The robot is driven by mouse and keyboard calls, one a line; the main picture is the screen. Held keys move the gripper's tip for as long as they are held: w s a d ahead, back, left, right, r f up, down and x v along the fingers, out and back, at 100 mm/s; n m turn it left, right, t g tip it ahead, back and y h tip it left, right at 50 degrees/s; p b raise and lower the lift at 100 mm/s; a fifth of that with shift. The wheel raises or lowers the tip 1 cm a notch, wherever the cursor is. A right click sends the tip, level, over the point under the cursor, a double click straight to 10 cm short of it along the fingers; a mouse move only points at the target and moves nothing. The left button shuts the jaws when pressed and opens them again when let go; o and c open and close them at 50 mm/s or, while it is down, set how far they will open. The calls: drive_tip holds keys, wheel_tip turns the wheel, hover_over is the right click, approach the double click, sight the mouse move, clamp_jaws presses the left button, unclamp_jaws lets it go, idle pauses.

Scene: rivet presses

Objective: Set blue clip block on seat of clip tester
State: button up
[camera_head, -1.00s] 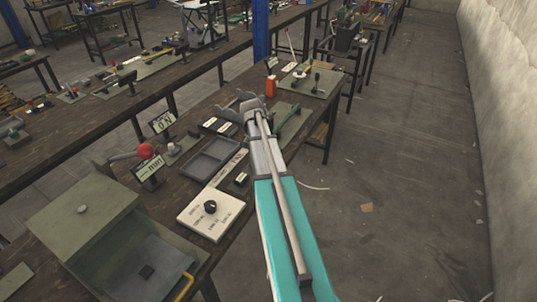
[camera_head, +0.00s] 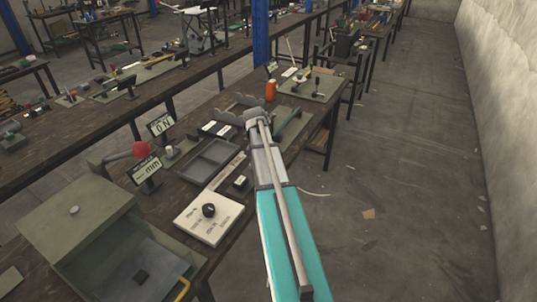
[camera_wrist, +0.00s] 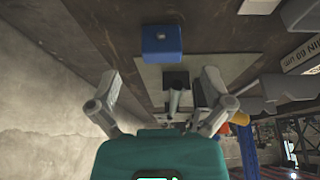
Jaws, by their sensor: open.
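The blue clip block (camera_wrist: 162,42) stands on the brown bench top in the wrist view. My gripper (camera_wrist: 162,82) is open and empty; its two fingers are spread, with the block beyond their tips and roughly centred between them. In the head view my gripper (camera_head: 251,114) is over the bench, and the blue block does not show, probably hidden by my arm. I cannot tell for sure which fixture is the clip tester. A lever with a red ball (camera_head: 140,149) stands beside two displays, one reading N (camera_head: 160,125) and one reading mm (camera_head: 147,170).
A grey tray (camera_head: 207,162) and a white dial box (camera_head: 208,217) are on the near bench. An orange cylinder (camera_head: 271,90) stands beyond my gripper, near a pale plate (camera_head: 307,88) with small fixtures. A large green box (camera_head: 75,211) is at lower left. The aisle floor on the right is mostly clear.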

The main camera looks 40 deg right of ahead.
drive_tip(key=d+f+b, duration=0.1)
drive_tip(key=w+d+f+b, duration=0.1)
drive_tip(key=f, duration=0.1)
drive_tip(key=shift+b, duration=0.4)
drive_tip(key=shift+b+x, duration=0.8)
drive_tip(key=c, duration=1)
drive_tip(key=shift+c, duration=0.2)
drive_tip(key=shift+r, duration=0.25)
